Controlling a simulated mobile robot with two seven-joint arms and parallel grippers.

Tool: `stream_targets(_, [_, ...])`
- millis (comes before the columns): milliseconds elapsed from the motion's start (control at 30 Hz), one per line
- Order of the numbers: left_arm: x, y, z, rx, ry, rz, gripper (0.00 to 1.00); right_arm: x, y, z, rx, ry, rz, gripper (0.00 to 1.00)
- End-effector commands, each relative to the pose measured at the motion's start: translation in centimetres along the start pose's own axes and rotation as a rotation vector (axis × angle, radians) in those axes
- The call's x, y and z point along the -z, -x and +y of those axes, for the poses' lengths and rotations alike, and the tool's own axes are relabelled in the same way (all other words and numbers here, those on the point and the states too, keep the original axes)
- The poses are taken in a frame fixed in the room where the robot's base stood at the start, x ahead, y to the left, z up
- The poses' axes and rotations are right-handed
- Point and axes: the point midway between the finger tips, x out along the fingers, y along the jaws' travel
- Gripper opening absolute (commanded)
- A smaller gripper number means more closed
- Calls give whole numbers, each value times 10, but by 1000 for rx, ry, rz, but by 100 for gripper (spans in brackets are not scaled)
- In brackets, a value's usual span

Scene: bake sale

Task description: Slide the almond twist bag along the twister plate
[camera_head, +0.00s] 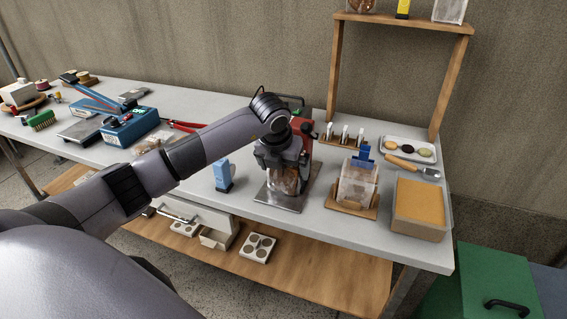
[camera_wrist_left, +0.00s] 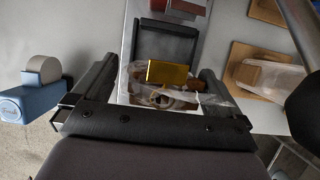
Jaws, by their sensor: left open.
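The almond twist bag (camera_head: 283,181) is a clear bag with brown contents, standing on the metal twister plate (camera_head: 294,202). In the left wrist view the bag (camera_wrist_left: 150,98) has a gold piece (camera_wrist_left: 166,71) at its top. My left gripper (camera_head: 281,160) reaches down over the bag from above. In the left wrist view my left gripper (camera_wrist_left: 158,88) is open, with one finger on each side of the bag. I cannot tell whether the fingers touch it. The gripper hides the bag's top in the head view. My right gripper is not in view.
A blue dispenser (camera_head: 222,175) stands left of the plate. A bag with a blue clip in a wooden holder (camera_head: 352,209) and a tub of orange-brown filling (camera_head: 419,205) stand to the right. A red machine part (camera_head: 302,130) rises behind the gripper. The table's front edge is close.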

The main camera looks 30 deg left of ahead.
Motion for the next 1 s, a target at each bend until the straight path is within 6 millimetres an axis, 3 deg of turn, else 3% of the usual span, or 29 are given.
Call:
stream_targets(67, [0,0,0,0,0,0,100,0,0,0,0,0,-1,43])
stream_targets(167, [0,0,0,0,0,1,67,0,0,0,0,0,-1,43])
stream_targets(200, [0,0,0,0,0,1,64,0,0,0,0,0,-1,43])
stream_targets(1000, [-1,2,0,1,0,0,64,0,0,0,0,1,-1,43])
